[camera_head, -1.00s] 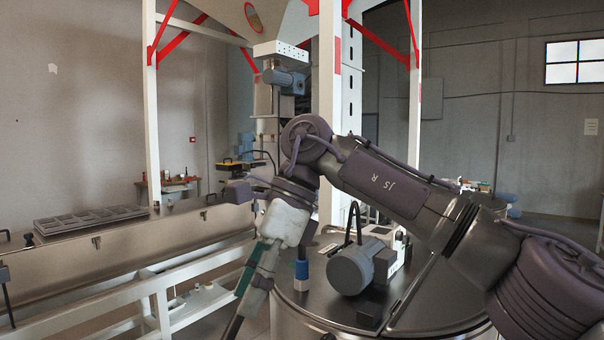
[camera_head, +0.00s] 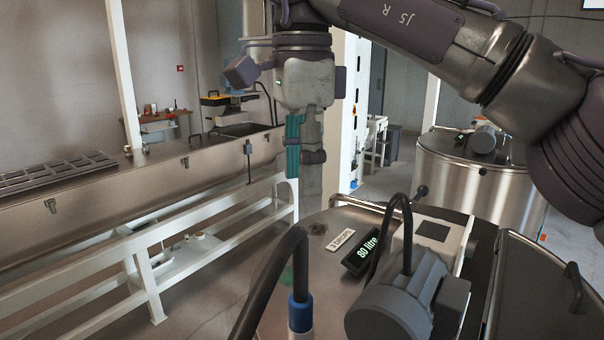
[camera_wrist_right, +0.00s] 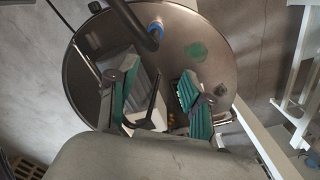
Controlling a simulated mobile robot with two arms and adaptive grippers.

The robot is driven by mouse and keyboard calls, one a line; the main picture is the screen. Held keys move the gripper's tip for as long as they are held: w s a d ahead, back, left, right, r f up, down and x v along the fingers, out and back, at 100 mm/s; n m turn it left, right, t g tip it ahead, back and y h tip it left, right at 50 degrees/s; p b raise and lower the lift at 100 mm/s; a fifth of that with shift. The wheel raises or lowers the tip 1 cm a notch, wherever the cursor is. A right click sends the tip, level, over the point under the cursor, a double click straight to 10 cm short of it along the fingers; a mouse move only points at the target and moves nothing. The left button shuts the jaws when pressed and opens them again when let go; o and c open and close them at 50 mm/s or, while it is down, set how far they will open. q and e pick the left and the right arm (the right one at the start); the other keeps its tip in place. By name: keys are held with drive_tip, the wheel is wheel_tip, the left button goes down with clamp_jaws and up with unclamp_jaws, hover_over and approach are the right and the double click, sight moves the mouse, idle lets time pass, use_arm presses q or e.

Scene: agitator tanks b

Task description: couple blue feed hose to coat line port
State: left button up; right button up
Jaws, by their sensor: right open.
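A dark hose with a blue collar (camera_head: 300,313) rises at the front of the steel tank lid (camera_head: 325,275) and bends to the lower left. Its blue ring also shows near the lid's rim in the right wrist view (camera_wrist_right: 157,26). My right gripper (camera_head: 305,165), with green pads, points down beyond the hose, near the lid's far left edge. In the right wrist view its fingers (camera_wrist_right: 158,100) are apart, and it looks empty. I cannot make out which fitting is the coat line port. The hose's lower end is out of frame. My left gripper is not in view.
A grey motor (camera_head: 395,305) and an "80 litre" display (camera_head: 366,252) stand on the lid, right of the hose. A long steel trough (camera_head: 130,190) on a white frame runs along the left. Another steel tank (camera_head: 475,180) stands behind at right.

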sight(302, 237)
drive_tip(key=shift+s+f, duration=0.1)
drive_tip(key=shift+s, duration=0.95)
drive_tip(key=f, duration=0.2)
drive_tip(key=f+b, duration=0.1)
drive_tip(key=f, duration=0.3)
drive_tip(key=shift+w+a, duration=0.1)
drive_tip(key=shift+w, duration=0.15)
wheel_tip(302, 237, down, 4)
drive_tip(key=shift+f, duration=0.15)
wheel_tip(302, 237, down, 2)
drive_tip(key=shift+s+f+p, duration=0.1)
drive_tip(key=shift+f+p, duration=0.1)
drive_tip(key=shift+p, duration=0.35)
drive_tip(key=shift+f, duration=0.3)
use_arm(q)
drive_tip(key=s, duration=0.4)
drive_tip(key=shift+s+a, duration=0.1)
